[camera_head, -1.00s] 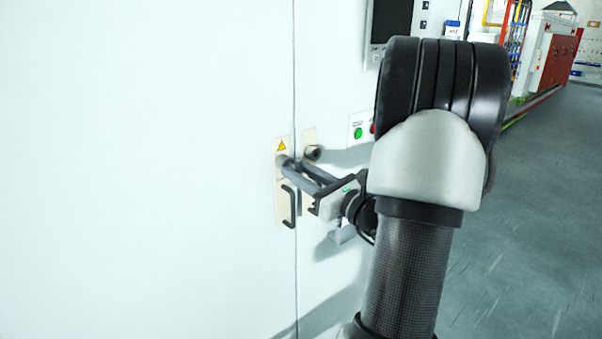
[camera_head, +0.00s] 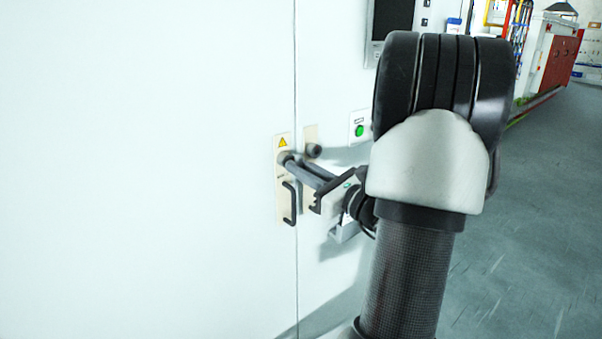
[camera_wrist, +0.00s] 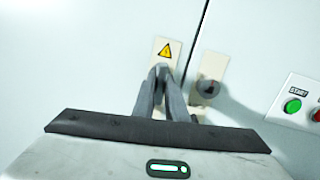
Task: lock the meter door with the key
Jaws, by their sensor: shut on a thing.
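The meter door (camera_head: 150,180) is a large pale panel, flush with the panel to its right along a narrow vertical seam. A beige lock plate (camera_head: 282,210) with a yellow warning triangle and a black pull handle (camera_head: 290,203) sits at its right edge. My gripper (camera_head: 287,160) reaches in from the right, its fingertips at the plate just under the triangle. In the wrist view its fingers (camera_wrist: 159,72) converge there. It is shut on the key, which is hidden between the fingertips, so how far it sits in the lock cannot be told.
A round dark knob (camera_wrist: 208,88) on a second beige plate is just right of the seam, close to my fingers. A button box (camera_wrist: 300,100) with green and red buttons is further right. Open floor (camera_head: 520,230) lies to the right.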

